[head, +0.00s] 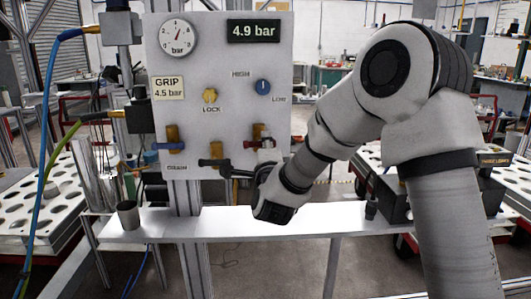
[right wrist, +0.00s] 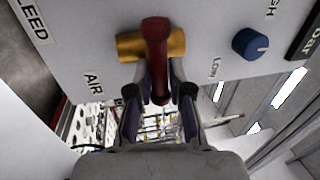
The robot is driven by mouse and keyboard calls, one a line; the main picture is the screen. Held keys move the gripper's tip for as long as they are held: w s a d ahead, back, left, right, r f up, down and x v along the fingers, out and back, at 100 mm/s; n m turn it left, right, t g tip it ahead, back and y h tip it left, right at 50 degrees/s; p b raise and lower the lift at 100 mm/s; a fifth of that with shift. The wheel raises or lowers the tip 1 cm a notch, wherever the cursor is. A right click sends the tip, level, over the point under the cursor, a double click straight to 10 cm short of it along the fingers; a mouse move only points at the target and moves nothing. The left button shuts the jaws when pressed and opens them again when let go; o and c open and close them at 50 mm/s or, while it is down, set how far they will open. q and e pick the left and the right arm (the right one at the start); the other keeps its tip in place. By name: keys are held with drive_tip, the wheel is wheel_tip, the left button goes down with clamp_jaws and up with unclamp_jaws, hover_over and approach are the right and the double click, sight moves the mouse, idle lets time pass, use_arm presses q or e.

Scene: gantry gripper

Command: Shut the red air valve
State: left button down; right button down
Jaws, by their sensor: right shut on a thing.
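The red air valve has a brass body (right wrist: 178,46) and a red lever (right wrist: 157,60) on the pale panel. In the right wrist view the lever lies crosswise to the brass body, above the AIR label (right wrist: 93,84). My right gripper (right wrist: 160,95) is shut on the red lever, with a dark finger on each side. In the head view the red lever (head: 262,143) looks level at the panel's lower right, and my right gripper is partly hidden by its own wrist. My left gripper is not in view.
The panel (head: 225,60) also carries a dial gauge (head: 177,37), a 4.9 bar display (head: 254,31), a yellow LOCK knob (head: 210,95) and a blue knob (head: 263,86). Blue (head: 170,146) and black (head: 213,162) handles sit to the left. A cup (head: 128,215) stands on the shelf below.

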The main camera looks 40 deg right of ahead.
drive_tip(key=shift+f, duration=0.15)
idle(0.3)
drive_tip(key=c, duration=1.2)
unclamp_jaws()
drive_tip(key=shift+o, duration=0.3)
drive_tip(key=shift+s+d, duration=0.15)
drive_tip(key=shift+d, duration=0.05)
drive_tip(key=shift+a, duration=0.1)
drive_tip(key=shift+s+a, duration=0.25)
drive_tip(key=v, duration=1.1)
drive_tip(key=shift+s, duration=0.1)
